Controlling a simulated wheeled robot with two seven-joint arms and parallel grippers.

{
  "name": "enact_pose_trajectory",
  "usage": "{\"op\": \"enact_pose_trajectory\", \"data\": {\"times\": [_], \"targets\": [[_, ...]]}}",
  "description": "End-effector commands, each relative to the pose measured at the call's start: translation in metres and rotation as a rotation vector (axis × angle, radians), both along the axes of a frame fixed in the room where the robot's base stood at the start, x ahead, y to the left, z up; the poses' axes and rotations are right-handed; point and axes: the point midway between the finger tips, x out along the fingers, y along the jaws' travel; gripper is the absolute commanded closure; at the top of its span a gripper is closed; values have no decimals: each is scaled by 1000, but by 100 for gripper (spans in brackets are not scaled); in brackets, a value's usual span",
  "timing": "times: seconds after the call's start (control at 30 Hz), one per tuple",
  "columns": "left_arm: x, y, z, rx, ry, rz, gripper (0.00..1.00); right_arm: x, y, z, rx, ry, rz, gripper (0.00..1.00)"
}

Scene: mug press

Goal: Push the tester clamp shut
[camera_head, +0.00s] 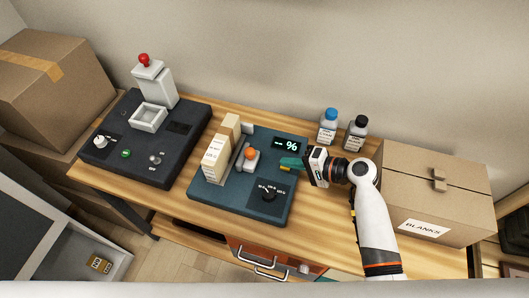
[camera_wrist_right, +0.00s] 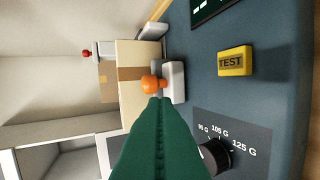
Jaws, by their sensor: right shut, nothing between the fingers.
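The tester (camera_head: 230,196) is a blue-teal box in the middle of the table, with a lit % display. Its clamp has a pale grey slide with an orange knob (camera_head: 250,154), beside upright beige blocks (camera_head: 218,152). My right gripper (camera_head: 283,163), with green fingers, is shut and empty, to the right of the knob. A gap shows between fingertips and knob in the head view. In the right wrist view the fingers (camera_wrist_right: 158,102) point at the orange knob (camera_wrist_right: 150,83) and overlap its lower edge. My left gripper is out of view.
A yellow TEST button (camera_wrist_right: 235,61) and a weight dial (camera_wrist_right: 213,155) sit on the tester. A dark machine with a red knob (camera_head: 144,59) stands at left. Two bottles (camera_head: 328,127) stand behind my gripper, a BLANKS carton (camera_head: 435,195) at right.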

Motion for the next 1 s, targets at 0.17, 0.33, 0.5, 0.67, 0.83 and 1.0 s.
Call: {"op": "enact_pose_trajectory", "data": {"times": [0.17, 0.33, 0.5, 0.67, 0.83, 1.0], "targets": [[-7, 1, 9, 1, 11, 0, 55, 17, 33, -12, 3, 2, 1, 100], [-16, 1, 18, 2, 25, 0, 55, 29, 57, -15, 1, 0, 1, 100], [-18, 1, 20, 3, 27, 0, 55, 35, 68, -19, 0, -1, 0, 100], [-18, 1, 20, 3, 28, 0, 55, 36, 71, -20, -1, -2, 0, 100], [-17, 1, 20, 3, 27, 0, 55, 36, 70, -20, -1, -2, 0, 100], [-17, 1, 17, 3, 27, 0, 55, 38, 77, -21, -1, -2, 1, 100]]}}
